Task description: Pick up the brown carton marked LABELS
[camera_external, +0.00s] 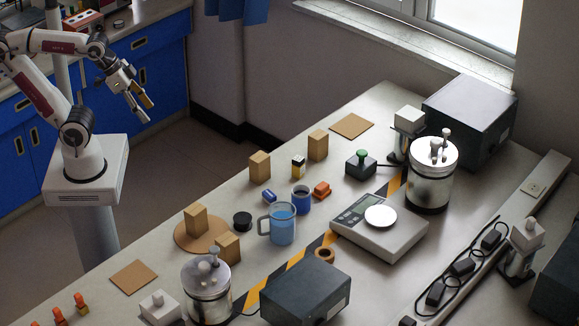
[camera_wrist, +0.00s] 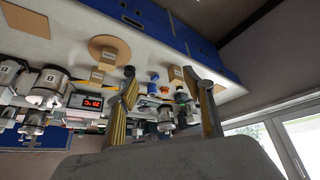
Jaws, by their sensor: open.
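Several brown cartons stand on the bench. In the external view one (camera_external: 260,166) is left of a small dark jar, and another (camera_external: 318,145) is near the back square mat. A third (camera_external: 196,219) stands on a round brown board (camera_external: 180,240), and a fourth (camera_external: 228,247) is at its right edge. The wrist view shows cartons by the board (camera_wrist: 107,57) (camera_wrist: 97,74) and another (camera_wrist: 175,72) between the fingers. Their print is too small to read, so I cannot tell which says LABELS. My gripper (camera_external: 148,103) is open and empty, left of the bench; its fingers also show in the wrist view (camera_wrist: 163,74).
A blue mug (camera_external: 283,224), a dark blue cup (camera_external: 302,200) and a black lid-like piece (camera_external: 242,220) stand among the cartons. A scale (camera_external: 378,232), metal canisters (camera_external: 432,180) and dark boxes (camera_external: 307,290) fill the right and front.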

